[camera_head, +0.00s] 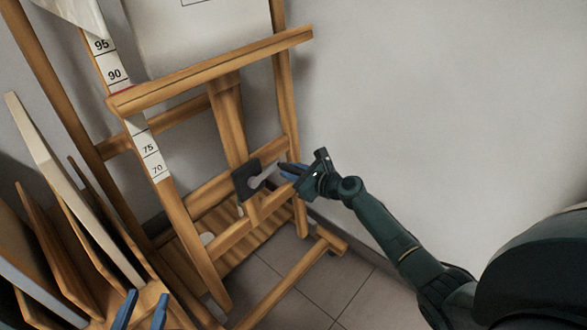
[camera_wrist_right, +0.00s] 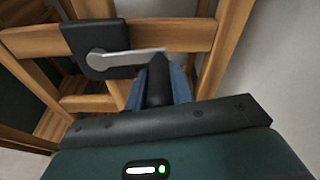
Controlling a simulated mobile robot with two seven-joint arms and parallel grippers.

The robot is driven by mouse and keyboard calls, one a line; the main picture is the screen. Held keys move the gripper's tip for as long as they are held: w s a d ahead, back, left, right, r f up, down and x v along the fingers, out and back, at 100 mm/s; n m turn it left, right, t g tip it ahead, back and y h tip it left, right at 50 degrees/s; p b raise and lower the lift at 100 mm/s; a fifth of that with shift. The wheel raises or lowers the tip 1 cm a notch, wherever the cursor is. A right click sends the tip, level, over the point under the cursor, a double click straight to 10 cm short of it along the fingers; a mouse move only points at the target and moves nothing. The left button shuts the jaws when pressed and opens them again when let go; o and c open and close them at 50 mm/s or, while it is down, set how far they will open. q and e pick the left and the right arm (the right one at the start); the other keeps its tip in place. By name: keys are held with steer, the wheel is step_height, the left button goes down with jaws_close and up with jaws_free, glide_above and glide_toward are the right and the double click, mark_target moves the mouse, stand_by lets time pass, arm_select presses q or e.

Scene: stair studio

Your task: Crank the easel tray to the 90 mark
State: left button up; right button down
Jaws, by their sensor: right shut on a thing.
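The wooden easel's tray (camera_head: 210,72) crosses in front of the numbered scale (camera_head: 150,150). Labels 95 and 90 show above the tray, 75 and 70 below; the part between is hidden. A red mark (camera_head: 117,88) shows at the tray's left end, just below the 90 label. The crank has a dark box (camera_head: 246,180) and a grey arm (camera_wrist_right: 130,58) pointing right. My right gripper (camera_head: 290,169) is shut on the crank's black handle (camera_wrist_right: 157,80). My left gripper (camera_head: 142,309) is at the bottom left, its blue fingers apart and empty.
Several boards (camera_head: 70,200) lean in a wooden rack at the left, close to my left gripper. A pale canvas (camera_head: 190,35) stands above the tray. A plain wall (camera_head: 430,110) is at the right. Tiled floor (camera_head: 330,285) is clear beside the easel's foot.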

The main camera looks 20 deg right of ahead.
steer(key=shift+d+f, duration=0.15)
steer(key=shift+f, duration=0.15)
steer(key=c, duration=1.5)
jaws_free()
steer(key=o, duration=0.3)
steer(key=shift+r, duration=0.1)
steer(key=shift+s+r, duration=0.1)
steer(key=shift+s, duration=0.2)
arm_select(q)
steer(key=g+p, duration=0.1)
steer(key=p, duration=0.1)
steer(key=s+a+n+g+y+p, duration=0.1)
steer(key=g+p, duration=0.1)
steer(key=shift+s+y, duration=0.1)
steer(key=shift+y, duration=0.2)
arm_select(e)
steer(key=v, duration=1.2)
steer(key=shift+s+d, duration=0.2)
steer(key=shift+d, duration=0.05)
